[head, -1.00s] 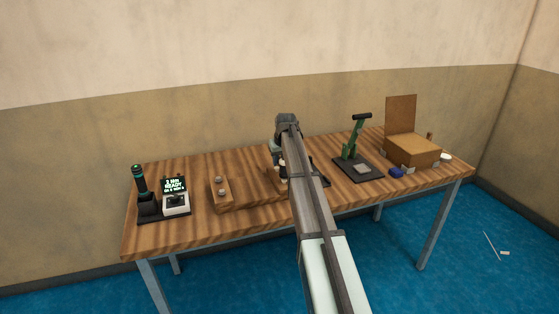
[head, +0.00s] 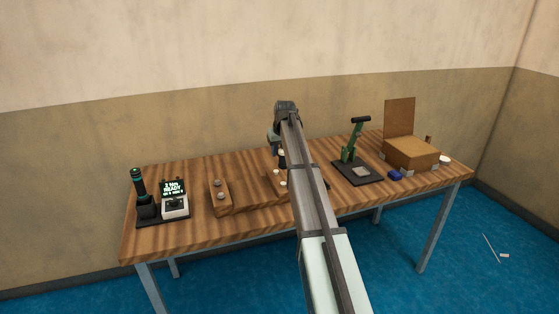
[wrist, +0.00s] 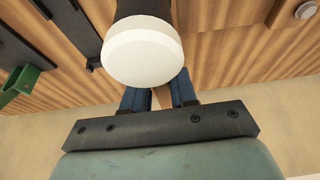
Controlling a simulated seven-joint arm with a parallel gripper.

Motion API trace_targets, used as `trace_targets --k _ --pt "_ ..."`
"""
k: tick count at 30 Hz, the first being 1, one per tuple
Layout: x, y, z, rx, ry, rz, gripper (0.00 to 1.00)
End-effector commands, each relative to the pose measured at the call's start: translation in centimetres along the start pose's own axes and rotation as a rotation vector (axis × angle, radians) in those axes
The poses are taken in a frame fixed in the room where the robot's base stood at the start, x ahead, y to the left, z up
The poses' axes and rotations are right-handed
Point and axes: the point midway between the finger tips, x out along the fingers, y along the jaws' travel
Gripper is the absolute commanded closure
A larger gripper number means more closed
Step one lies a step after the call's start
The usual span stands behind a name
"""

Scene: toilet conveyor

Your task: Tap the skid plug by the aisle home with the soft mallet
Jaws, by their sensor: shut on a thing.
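My gripper (wrist: 160,97) has its blue fingers shut on the soft mallet (wrist: 143,52), whose round white face and dark head fill the upper middle of the wrist view. In the head view my arm hides much of the gripper; the mallet (head: 282,156) shows as a small dark and white shape just above the skid's right end. The wooden skid (head: 245,207) lies mid-table. I cannot tell how far each plug stands out.
A green lever press (head: 352,145) on a dark plate, a blue item (head: 396,174) and an open cardboard box (head: 410,153) stand at the right. The table's (head: 165,235) front left is clear.

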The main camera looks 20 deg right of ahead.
Motion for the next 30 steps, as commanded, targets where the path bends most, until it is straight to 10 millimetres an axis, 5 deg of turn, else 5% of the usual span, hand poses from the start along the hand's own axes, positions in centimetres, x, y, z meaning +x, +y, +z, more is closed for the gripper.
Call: trace_targets --k 3,12,30 --pt "-1.4 0.0 -0.6 0.000 0.005 0.001 1.00" --pt "-1.6 0.0 -0.6 0.000 0.004 0.001 1.00" --pt "0.9 0.0 0.3 0.000 0.004 0.001 1.00"
